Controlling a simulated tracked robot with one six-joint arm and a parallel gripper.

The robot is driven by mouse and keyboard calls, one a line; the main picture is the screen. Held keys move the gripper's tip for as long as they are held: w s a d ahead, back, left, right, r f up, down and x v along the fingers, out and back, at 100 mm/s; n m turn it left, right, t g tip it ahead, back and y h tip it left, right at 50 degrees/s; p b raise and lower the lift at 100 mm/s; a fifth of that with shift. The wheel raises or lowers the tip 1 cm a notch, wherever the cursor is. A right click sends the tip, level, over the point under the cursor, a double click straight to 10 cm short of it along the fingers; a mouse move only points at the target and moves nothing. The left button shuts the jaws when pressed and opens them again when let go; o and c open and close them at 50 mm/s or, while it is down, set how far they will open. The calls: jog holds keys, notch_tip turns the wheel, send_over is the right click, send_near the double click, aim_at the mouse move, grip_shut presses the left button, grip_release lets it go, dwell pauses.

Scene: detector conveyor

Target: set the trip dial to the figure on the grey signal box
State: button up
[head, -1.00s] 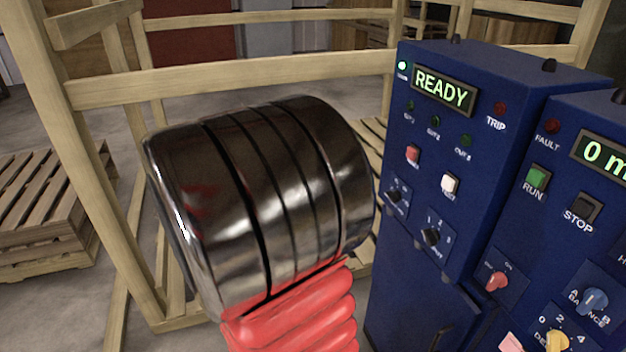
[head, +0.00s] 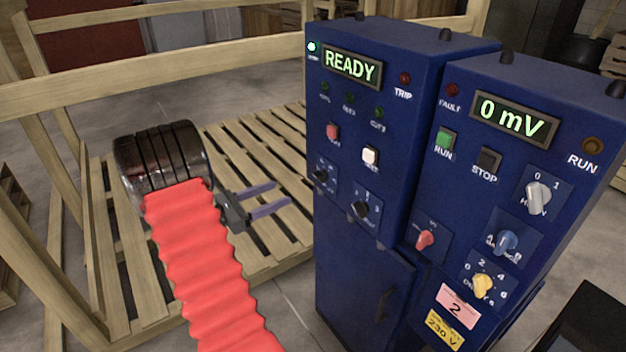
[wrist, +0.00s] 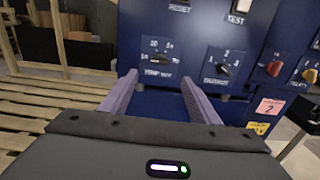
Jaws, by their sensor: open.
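The left blue cabinet (head: 345,120) carries a READY display, a TRIP lamp (head: 404,78) and two black dials. The left black dial (head: 320,174) also shows in the wrist view (wrist: 154,63); its label is too blurred to read surely. The right black dial (head: 361,208) has figures 1, 2, 3 and also shows in the wrist view (wrist: 222,69). I cannot tell for sure which dial is the trip dial. No grey signal box is recognizable. My gripper (head: 283,195) is open and empty, left of the cabinet, its fingers pointing at the dial panel, apart from it.
The right cabinet (head: 520,160) shows 0 mV, RUN and STOP buttons, red, blue, grey and yellow knobs, and a pink tag (head: 456,306) reading 2. A red button (head: 333,131) and white button (head: 370,155) sit above the black dials. A wooden pallet (head: 125,285) and rails lie left.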

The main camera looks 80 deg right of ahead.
aim_at(317, 177)
jog(key=shift+s+d, duration=0.1)
jog(key=shift+d, duration=0.05)
jog(key=x, duration=1.3)
jog(key=shift+s+d, duration=0.2)
jog(key=shift+s, duration=0.05)
jog(key=c, duration=1.1)
